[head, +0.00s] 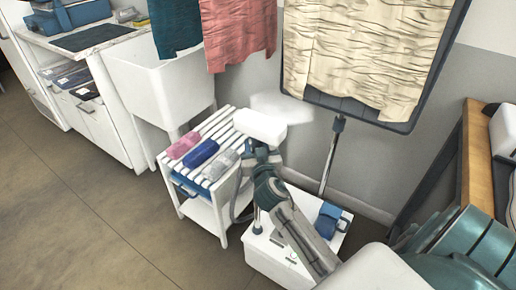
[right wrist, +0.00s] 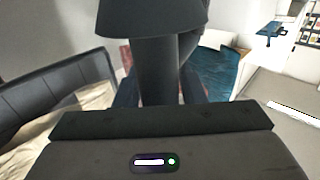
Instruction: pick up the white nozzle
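The white nozzle (head: 260,126) is a pale block held upright in front of the wall, beside the slatted rack. A grey hose (head: 237,208) hangs below it. My right gripper (head: 260,153) is at the handle just under the nozzle. In the right wrist view the nozzle (right wrist: 152,18) looks dark, seen from below, with its grey handle (right wrist: 160,75) running down in front of my gripper. Dark blue finger-like parts show on both sides of the handle; whether they press on it is unclear. My left gripper is not in view.
A white steamer base (head: 270,262) with a blue tank (head: 329,222) stands under my right arm. The slatted rack (head: 222,120) holds folded cloths. A cream cloth (head: 365,45) hangs on a board to the right. Pink (head: 238,35) and teal (head: 174,25) cloths hang left. Floor at left is clear.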

